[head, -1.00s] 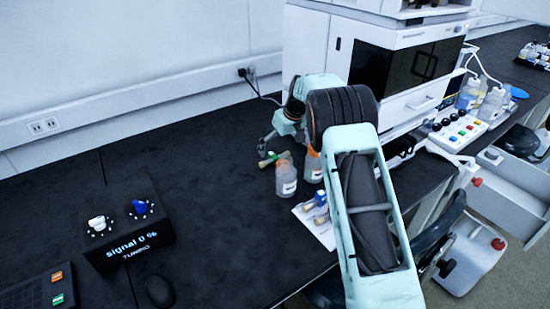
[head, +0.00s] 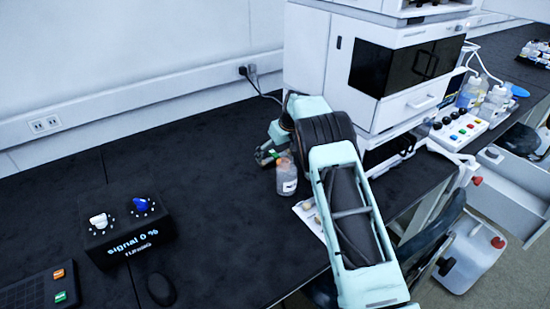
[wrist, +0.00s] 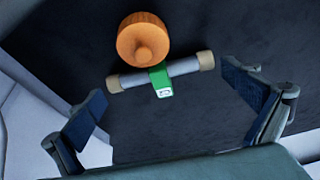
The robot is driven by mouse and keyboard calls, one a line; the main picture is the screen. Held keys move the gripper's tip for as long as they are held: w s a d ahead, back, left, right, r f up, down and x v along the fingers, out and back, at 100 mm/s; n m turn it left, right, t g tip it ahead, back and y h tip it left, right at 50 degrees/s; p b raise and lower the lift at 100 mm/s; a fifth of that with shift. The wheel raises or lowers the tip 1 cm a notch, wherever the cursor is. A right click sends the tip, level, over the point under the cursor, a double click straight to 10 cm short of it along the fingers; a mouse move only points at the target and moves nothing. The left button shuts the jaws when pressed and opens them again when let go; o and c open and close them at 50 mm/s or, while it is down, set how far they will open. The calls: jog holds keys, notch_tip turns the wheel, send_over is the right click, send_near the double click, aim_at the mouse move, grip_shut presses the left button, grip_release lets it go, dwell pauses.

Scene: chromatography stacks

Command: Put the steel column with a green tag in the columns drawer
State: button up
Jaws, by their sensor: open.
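The steel column (wrist: 186,68) lies on the black bench in the wrist view, a silver tube with beige ends and a green tag (wrist: 161,82) at its middle. My gripper (wrist: 163,86) is open, one finger to the left and one to the right of the column's ends, with nothing held. In the head view the column is mostly hidden by my arm and gripper, with a bit of green (head: 278,154) showing beside the bottle. An open drawer (head: 512,192) stands at the far right; no label is readable, so I cannot tell if it is the columns drawer.
An orange-capped bottle (wrist: 143,36) is close beside the column; its clear body shows in the head view (head: 287,180). A white sheet (head: 308,214) lies by my forearm. The white instrument (head: 310,45) stands behind. The bench's left middle is clear.

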aim_at(276, 155)
jog(key=shift+s, duration=0.2)
jog(key=c, duration=1.7)
jog(key=shift+s+f, duration=0.15)
jog(key=shift+f, duration=0.1)
jog(key=shift+c, duration=1)
jog(key=c, duration=0.4)
jog(key=r, duration=1)
jog(key=shift+w+r, duration=0.2)
jog(key=shift+w, duration=0.1)
grip_shut()
jog(key=shift+c, duration=1.9)
grip_release()
jog(key=o, duration=2.1)
jog(key=shift+r, duration=0.1)
